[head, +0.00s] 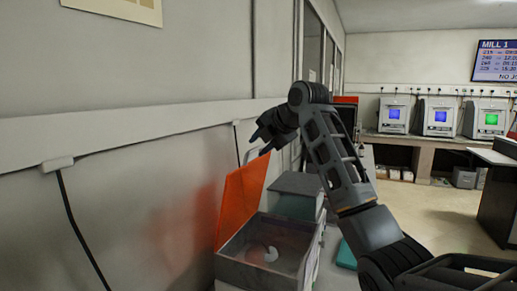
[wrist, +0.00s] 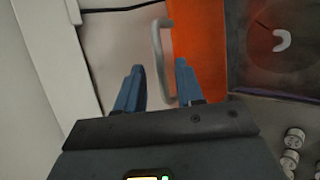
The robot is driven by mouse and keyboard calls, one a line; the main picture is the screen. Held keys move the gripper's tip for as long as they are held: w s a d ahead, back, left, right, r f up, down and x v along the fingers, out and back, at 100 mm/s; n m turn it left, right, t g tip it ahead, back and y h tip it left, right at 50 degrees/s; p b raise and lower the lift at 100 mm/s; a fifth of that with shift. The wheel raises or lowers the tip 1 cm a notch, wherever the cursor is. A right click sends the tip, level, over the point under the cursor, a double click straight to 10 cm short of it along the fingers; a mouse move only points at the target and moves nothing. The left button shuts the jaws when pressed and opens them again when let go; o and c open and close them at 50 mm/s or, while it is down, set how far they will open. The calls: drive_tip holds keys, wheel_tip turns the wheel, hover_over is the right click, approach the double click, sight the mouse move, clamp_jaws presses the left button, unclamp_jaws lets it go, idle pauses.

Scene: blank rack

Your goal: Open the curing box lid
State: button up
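The curing box (head: 284,272) is a grey open-topped box at the bottom centre of the head view. Its orange lid (head: 242,198) stands raised, tilted up near the wall, and the box's inside shows. A pale crescent-shaped piece (head: 271,254) lies inside. My gripper (head: 258,142) is at the upper edge of the lid. In the wrist view the blue fingers (wrist: 158,86) are apart, with the lid's grey handle (wrist: 156,48) between and beyond them. I see gaps beside the handle, so the fingers do not look shut on it. The orange lid (wrist: 198,40) is right of the handle.
The wall with a rail (head: 130,131) is close on the left. A grey-green box (head: 296,190) stands behind the curing box. Several small white pieces (wrist: 290,150) lie at the right of the wrist view. Machines with lit screens (head: 440,116) stand at the back; the floor at right is clear.

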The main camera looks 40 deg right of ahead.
drive_tip(key=b+v, duration=0.1)
drive_tip(key=v, duration=0.5)
idle(0.5)
